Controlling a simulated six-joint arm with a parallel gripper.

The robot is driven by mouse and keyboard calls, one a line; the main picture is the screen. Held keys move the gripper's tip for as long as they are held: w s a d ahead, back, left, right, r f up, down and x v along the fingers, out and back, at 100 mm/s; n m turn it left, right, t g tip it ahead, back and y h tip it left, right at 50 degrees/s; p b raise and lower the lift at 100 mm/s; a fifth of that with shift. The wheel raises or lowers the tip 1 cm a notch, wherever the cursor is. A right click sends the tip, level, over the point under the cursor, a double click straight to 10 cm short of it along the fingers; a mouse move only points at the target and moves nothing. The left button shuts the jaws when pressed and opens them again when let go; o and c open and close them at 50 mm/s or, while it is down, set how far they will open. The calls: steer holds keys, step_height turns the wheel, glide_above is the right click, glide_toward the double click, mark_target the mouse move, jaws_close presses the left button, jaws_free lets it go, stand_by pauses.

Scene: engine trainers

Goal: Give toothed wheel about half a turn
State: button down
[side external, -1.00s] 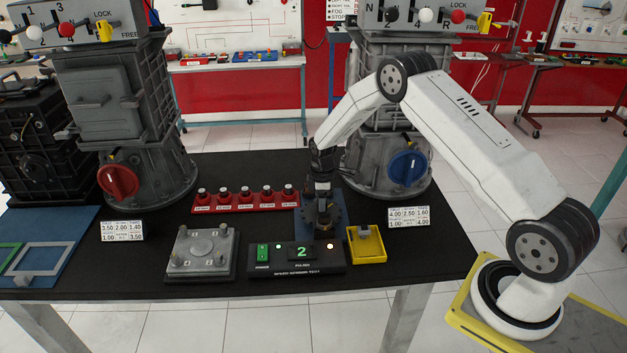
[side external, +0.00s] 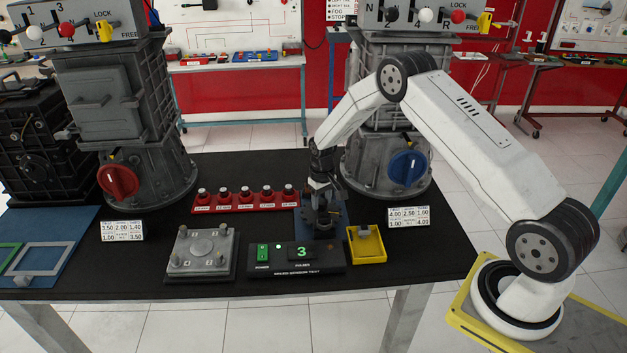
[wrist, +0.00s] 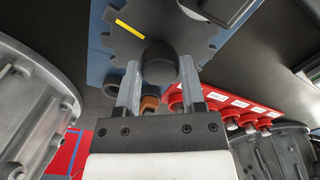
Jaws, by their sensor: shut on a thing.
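The dark toothed wheel (wrist: 125,48) lies flat on a blue plate (wrist: 97,45) in the wrist view, with a yellow mark (wrist: 130,28) on its face and a black round hub knob (wrist: 159,62) in its middle. My gripper (wrist: 159,75) is shut on the hub knob, one finger on each side. In the side external view my gripper (side external: 322,200) points down at the wheel, which it partly hides. The speed sensor test box (side external: 297,258) in front shows a green "3", with its green power switch (side external: 263,252) to the left.
A red rack (side external: 246,202) of several black-topped sensors stands left of the wheel. A yellow tray (side external: 367,244) sits to the right, and a grey metal plate (side external: 203,252) to the front left. A gearbox with a blue knob (side external: 408,168) stands behind right.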

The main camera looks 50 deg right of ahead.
mark_target(322, 201)
steer(key=m, duration=1.1)
steer(key=shift+m, duration=2.2)
steer(key=shift+c, duration=1)
jaws_free()
steer(key=shift+r, duration=3.9)
